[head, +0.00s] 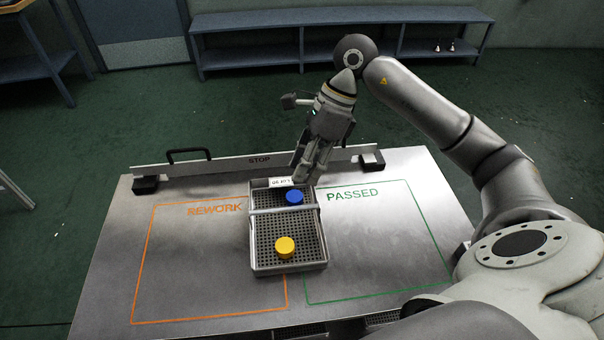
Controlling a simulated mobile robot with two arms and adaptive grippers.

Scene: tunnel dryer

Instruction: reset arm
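My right arm reaches in from the right of the head view. Its gripper (304,178) points down over the back edge of a perforated metal tray, close to a blue round piece (294,197). The fingers are seen nearly edge-on, so I cannot tell how far apart they are or whether they touch the tray or the piece. The tray (254,262) is split by a crossbar; the blue piece lies in its back part and a yellow round piece (285,247) in its front part. My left gripper is not in view.
The metal table (113,274) carries an orange REWORK outline (150,262) and a green PASSED outline (436,245), both clear beside the tray. A blue-grey bench (250,22) stands behind on the green floor.

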